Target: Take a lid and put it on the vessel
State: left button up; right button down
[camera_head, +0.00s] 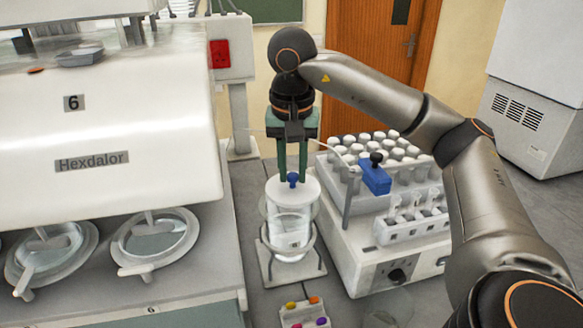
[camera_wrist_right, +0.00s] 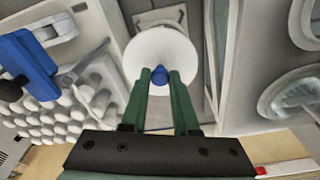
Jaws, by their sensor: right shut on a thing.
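The lid (camera_head: 304,189) is a white disc with a blue knob (camera_head: 292,179). It is directly over the clear glass vessel (camera_head: 291,236), which stands upright in a metal ring stand. I cannot tell whether the lid touches the rim. My right gripper (camera_head: 292,176) points straight down, its green fingers shut on the blue knob. In the right wrist view the fingers (camera_wrist_right: 160,76) close around the knob, and the white lid (camera_wrist_right: 153,48) hides most of the vessel. My left gripper is not in view.
A white rack machine (camera_head: 358,262) with several capped bottles and a blue clamp (camera_head: 376,176) stands close on the right. The big Hexdalor machine (camera_head: 110,165) stands on the left. A small block with coloured buttons (camera_head: 303,313) lies in front.

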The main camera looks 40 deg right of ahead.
aim_at(289, 183)
jog(key=shift+w+d+f+b, duration=0.3)
jog(key=shift+w+f+b, duration=0.05)
jog(key=shift+w+f, duration=0.3)
jog(key=shift+w+d+f+b, duration=0.25)
jog(key=shift+w+f+b, duration=0.1)
jog(key=shift+w+f, duration=0.25)
jog(key=shift+d+f, duration=0.1)
jog(key=shift+f, duration=0.35)
jog(key=shift+f+b, duration=0.8)
jog(key=shift+f, duration=0.1)
jog(key=c, duration=0.6)
grip_release()
